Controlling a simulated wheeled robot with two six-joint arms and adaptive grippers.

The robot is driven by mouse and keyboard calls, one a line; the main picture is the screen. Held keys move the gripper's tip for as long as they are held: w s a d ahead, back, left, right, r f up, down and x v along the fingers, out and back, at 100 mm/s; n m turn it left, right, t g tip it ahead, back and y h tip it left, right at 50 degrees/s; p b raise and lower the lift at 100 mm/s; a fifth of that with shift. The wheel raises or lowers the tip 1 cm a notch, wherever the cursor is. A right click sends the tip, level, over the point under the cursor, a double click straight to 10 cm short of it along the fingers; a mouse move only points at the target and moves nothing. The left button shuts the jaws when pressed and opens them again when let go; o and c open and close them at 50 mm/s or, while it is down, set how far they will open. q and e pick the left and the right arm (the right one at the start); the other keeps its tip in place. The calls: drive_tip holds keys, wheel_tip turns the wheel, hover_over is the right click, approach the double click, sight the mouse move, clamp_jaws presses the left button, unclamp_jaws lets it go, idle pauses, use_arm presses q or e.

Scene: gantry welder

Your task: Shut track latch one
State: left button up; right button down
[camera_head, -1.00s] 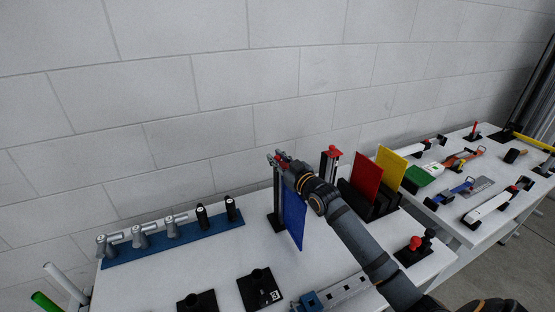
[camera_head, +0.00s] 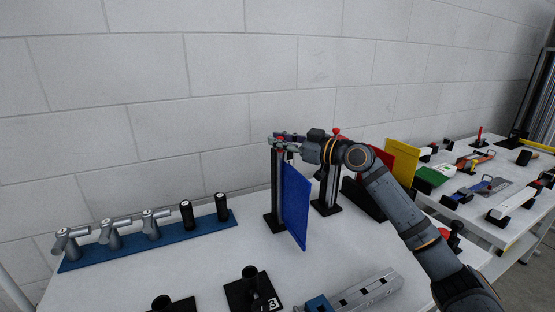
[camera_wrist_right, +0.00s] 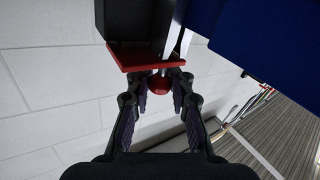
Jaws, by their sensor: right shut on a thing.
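A dark upright post (camera_head: 276,190) stands on a black base on the white table in the head view, with a blue panel (camera_head: 293,205) beside it. My right gripper (camera_head: 281,139) is at the post's top, its arm coming in from the right. In the right wrist view, the gripper (camera_wrist_right: 160,92) is shut on a small red ball knob (camera_wrist_right: 158,85) below a red plate (camera_wrist_right: 140,56) at the end of a black block. The blue panel also shows there (camera_wrist_right: 270,40). Which post is track latch one cannot be told. My left gripper is out of view.
A second post (camera_head: 328,190) with a red knob (camera_head: 337,131) stands just right, partly behind my arm. Red and yellow panels (camera_head: 402,160) stand beyond. A blue rack (camera_head: 150,240) with several torch-like parts lies left. Black stands and a grey rail (camera_head: 368,290) occupy the front.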

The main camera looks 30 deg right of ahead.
drive_tip(key=shift+f, duration=0.3)
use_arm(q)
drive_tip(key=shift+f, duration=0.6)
use_arm(e)
drive_tip(key=shift+r, duration=0.15)
drive_tip(key=shift+s, duration=0.1)
drive_tip(key=c, duration=1.2)
unclamp_jaws()
drive_tip(key=shift+d, duration=0.1)
drive_tip(key=shift+r, duration=0.1)
wheel_tip(320, 180, up, 10)
